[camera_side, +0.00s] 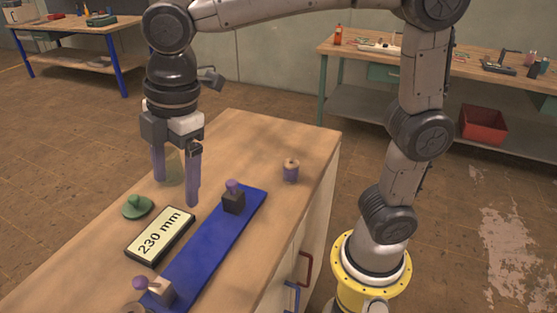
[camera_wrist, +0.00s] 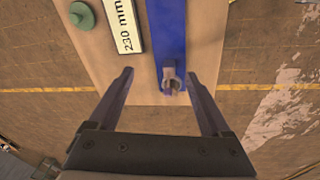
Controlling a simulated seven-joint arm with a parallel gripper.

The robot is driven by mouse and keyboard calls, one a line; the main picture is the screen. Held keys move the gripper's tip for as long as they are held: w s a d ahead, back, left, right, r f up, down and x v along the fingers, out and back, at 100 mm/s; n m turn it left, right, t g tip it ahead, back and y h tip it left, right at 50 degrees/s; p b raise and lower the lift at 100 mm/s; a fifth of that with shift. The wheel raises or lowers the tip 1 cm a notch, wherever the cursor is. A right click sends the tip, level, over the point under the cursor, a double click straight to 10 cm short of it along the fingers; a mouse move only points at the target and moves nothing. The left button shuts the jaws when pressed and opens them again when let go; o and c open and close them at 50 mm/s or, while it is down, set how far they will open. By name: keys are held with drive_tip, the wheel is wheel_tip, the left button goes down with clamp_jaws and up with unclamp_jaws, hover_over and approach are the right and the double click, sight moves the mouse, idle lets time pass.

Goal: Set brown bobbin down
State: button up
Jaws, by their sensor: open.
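A small bobbin (camera_side: 291,171) with a tan-brown top and purple winding stands upright on the bench near its right edge in the side view. I cannot make it out in the wrist view. My gripper (camera_side: 176,192) points down above the bench, left of the bobbin and well apart from it. Its two purple fingers are spread wide in the wrist view (camera_wrist: 160,75), with nothing gripped. A faint pale upright shape shows behind the fingers in the side view; I cannot tell what it is.
A blue strip (camera_side: 212,236) carries a dark block (camera_side: 233,203) and a pale block (camera_side: 160,291), each with a purple knob. A "230 mm" sign (camera_side: 160,235) and a green knobbed piece (camera_side: 137,207) lie left of it. Bare bench surrounds the bobbin.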

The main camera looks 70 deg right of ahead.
drive_tip(key=s+d+f+m+t, duration=0.2)
drive_tip(key=s+d+m, duration=0.5)
drive_tip(key=d, duration=0.1)
drive_tip(key=s+d+f+m+t+h, duration=0.1)
drive_tip(key=s+d+f+m, duration=0.1)
drive_tip(key=s+d+m, duration=0.5)
drive_tip(key=d+m, duration=0.1)
drive_tip(key=d, duration=0.1)
drive_tip(key=shift+s+d+f+m+t, duration=0.3)
drive_tip(key=shift+s+f+t, duration=0.05)
drive_tip(key=shift+s+t, duration=0.05)
